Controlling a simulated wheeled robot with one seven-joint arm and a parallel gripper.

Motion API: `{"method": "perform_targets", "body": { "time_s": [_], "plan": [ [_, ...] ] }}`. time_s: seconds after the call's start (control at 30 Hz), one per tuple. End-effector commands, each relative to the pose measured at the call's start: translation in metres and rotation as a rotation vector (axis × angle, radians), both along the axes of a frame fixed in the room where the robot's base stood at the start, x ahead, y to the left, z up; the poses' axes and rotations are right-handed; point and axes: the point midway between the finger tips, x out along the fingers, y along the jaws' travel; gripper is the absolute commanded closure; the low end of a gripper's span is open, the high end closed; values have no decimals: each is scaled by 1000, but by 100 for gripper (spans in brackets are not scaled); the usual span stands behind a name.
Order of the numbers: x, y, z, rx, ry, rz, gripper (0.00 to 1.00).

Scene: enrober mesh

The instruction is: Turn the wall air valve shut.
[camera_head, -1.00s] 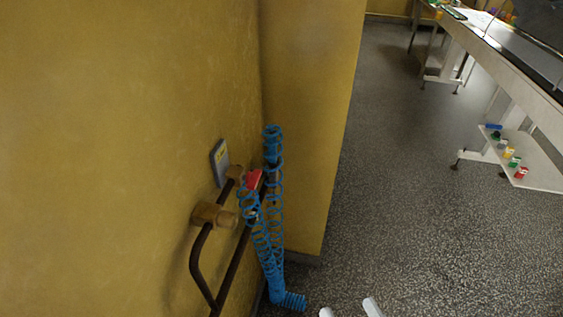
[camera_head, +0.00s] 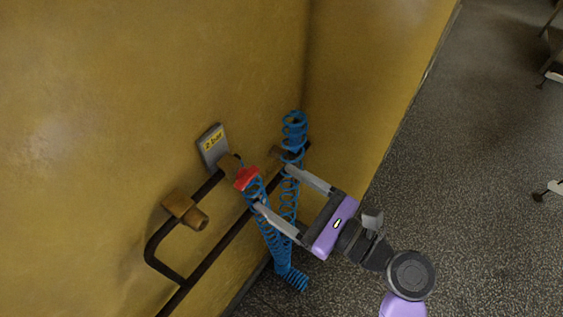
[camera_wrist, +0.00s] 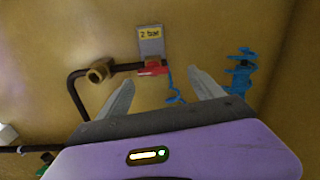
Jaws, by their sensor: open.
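The wall air valve has a red handle (camera_head: 247,178) at the end of a brown fitting on a dark pipe along the yellow wall. The red handle also shows in the wrist view (camera_wrist: 153,68), ahead of my fingers and between their lines. My gripper (camera_head: 274,186) is open and empty, its two pale fingers pointing at the wall. In the head view the fingertips are right of and below the red handle, and I see no contact. A blue coiled hose (camera_head: 270,235) hangs below the valve, partly hidden behind my fingers.
A grey plate marked "2 bar" (camera_head: 213,147) is on the wall above the valve. A brass fitting (camera_head: 185,209) sticks out to the left. Another blue coil (camera_head: 294,130) stands near the wall corner. The speckled floor (camera_head: 480,130) at the right is mostly clear.

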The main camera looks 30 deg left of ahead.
Motion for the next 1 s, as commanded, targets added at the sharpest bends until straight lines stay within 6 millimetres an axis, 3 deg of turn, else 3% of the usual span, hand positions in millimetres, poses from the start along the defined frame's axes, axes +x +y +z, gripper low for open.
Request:
{"method": "perform_targets", "body": {
  "time_s": [0.1, 0.27, 0.7, 1.0],
  "plan": [
    [-10, 1, 0, 7, 99, 42, 24],
    [-10, 9, 1, 9, 131, 45, 24],
    [-5, 69, 1, 8, 128, 41, 24],
    [-4, 79, -1, 7, 127, 39, 24]
  ]
}}
